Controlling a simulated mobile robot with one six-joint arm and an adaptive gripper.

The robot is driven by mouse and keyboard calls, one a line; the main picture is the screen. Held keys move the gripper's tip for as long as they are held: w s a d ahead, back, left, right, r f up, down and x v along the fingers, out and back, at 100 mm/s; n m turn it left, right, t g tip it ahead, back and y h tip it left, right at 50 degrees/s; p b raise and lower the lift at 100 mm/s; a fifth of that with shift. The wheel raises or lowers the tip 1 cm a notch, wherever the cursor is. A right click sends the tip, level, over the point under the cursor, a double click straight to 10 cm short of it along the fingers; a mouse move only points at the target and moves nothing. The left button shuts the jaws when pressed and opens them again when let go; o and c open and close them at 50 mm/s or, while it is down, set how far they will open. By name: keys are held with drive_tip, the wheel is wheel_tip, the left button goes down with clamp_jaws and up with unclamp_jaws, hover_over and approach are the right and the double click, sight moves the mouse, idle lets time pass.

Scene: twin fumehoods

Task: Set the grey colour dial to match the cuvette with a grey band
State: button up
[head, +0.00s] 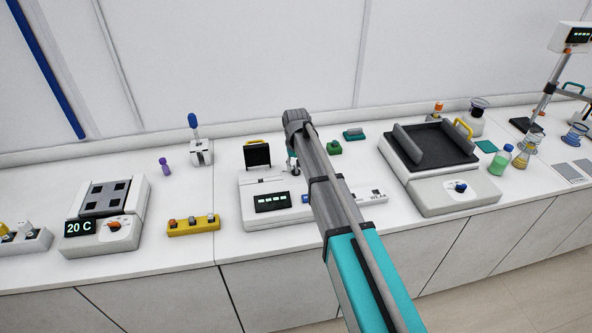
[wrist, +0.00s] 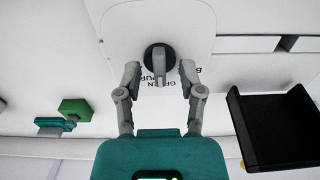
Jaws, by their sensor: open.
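The grey colour dial (wrist: 159,61) shows in the wrist view, a dark round base with a grey bar handle on a white panel. The bar stands nearly upright in the picture. Printed colour words, partly hidden, lie around it; "GREEN" is near the bar's lower end. My gripper (wrist: 160,72) is open, one finger on either side of the dial, with gaps visible. In the head view my gripper (head: 294,167) is over the white instrument (head: 282,219), and my arm hides the dial. A yellow rack (head: 180,230) holds small cuvette-like pieces; their bands are too small to tell.
The black lid (head: 257,155) with a yellow handle stands up behind the instrument; a black tray-like part shows in the wrist view (wrist: 272,130). A hotplate (head: 120,232) reading 20 C is left, a shaker (head: 455,190) right. Green blocks (head: 334,147) lie behind.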

drive_tip(key=shift+f, duration=0.1)
idle(0.3)
clamp_jaws()
drive_tip(key=shift+m, duration=0.5)
drive_tip(key=m, duration=1.1)
idle(0.5)
unclamp_jaws()
